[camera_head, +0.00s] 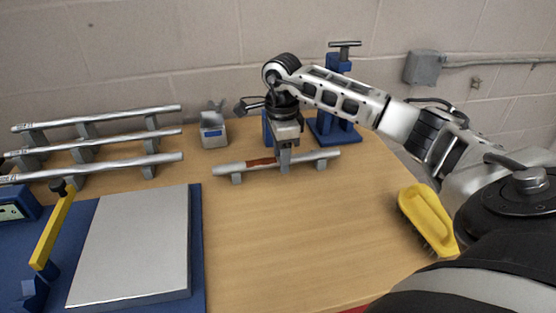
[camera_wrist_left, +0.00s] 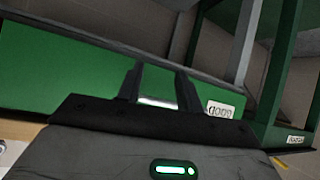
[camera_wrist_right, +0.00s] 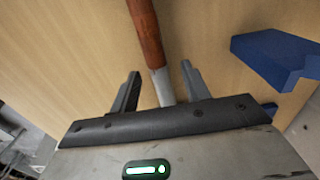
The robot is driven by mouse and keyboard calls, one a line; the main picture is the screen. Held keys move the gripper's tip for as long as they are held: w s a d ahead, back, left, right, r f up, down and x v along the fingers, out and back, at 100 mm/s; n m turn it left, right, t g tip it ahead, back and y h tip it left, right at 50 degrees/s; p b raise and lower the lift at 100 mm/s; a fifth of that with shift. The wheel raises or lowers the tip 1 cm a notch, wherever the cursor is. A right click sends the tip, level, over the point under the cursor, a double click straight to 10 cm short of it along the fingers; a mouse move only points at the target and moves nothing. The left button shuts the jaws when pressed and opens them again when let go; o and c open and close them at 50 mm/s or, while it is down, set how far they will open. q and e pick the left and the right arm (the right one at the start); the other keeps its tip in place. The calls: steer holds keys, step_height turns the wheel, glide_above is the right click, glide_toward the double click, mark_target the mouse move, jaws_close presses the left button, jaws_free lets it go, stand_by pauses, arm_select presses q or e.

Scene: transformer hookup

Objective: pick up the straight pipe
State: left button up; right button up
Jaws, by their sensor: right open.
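A straight grey pipe (camera_head: 232,167) with a red-brown band lies level on two small grey supports on the wooden table. My right gripper (camera_head: 285,169) points down over its middle, just right of the band. In the right wrist view the pipe (camera_wrist_right: 151,40) runs between the open fingers of the right gripper (camera_wrist_right: 158,90); I cannot tell whether either finger touches it. My left gripper is outside the head view. In the left wrist view the left gripper (camera_wrist_left: 160,85) has its fingers apart, before a green surface, with no pipe between them.
Several metal pipes (camera_head: 95,167) lie on a rack at left. A grey plate (camera_head: 135,245) on a blue base is in front of it. A blue clamp stand (camera_head: 338,130) stands behind the pipe's right end. A yellow brush (camera_head: 425,215) lies at the right. The front middle table is clear.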

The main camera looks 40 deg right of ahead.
jaws_close()
